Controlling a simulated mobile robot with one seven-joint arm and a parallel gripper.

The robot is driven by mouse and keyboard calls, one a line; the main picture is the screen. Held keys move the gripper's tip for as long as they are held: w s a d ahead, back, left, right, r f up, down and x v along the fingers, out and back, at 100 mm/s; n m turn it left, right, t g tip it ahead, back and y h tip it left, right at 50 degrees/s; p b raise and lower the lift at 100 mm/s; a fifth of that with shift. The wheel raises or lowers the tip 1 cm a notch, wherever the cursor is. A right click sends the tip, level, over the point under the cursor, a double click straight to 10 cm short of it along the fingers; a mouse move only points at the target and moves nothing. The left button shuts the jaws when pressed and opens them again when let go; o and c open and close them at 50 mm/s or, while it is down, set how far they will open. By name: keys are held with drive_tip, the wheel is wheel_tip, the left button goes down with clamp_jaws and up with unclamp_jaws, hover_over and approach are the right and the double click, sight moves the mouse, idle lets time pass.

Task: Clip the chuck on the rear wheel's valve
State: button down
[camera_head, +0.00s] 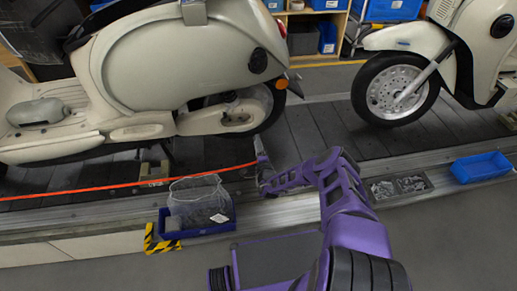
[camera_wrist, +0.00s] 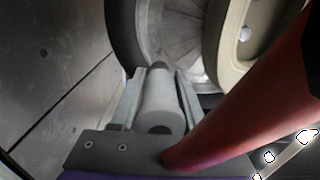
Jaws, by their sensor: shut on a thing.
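My gripper (camera_head: 262,166) is shut on the chuck, a grey cylinder (camera_wrist: 158,105) between its two fingers in the wrist view. The chuck points away from me toward the rear wheel (camera_wrist: 175,35), whose dark tyre and grey rim lie just beyond its tip. I cannot tell whether the chuck touches the wheel, and I cannot make out the valve. A red hose (camera_wrist: 245,110) crosses the right of the wrist view. In the head view the orange-red hose (camera_head: 120,185) runs left from my gripper. The cream scooter's rear wheel (camera_head: 268,112) is partly hidden by its body.
A second scooter's wheel (camera_head: 395,88) stands at right on the slat conveyor (camera_head: 320,130).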

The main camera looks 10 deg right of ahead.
drive_tip(key=w+b, duration=0.3)
drive_tip(key=w, duration=0.3)
drive_tip(key=shift+w, duration=0.15)
idle(0.8)
drive_tip(key=shift+w, duration=0.75)
idle(0.5)
drive_tip(key=shift+c, duration=1.6)
unclamp_jaws()
drive_tip(key=shift+s, duration=0.1)
drive_tip(key=s+p, duration=0.5)
drive_tip(key=s, duration=1.2)
drive_tip(key=shift+s, duration=0.15)
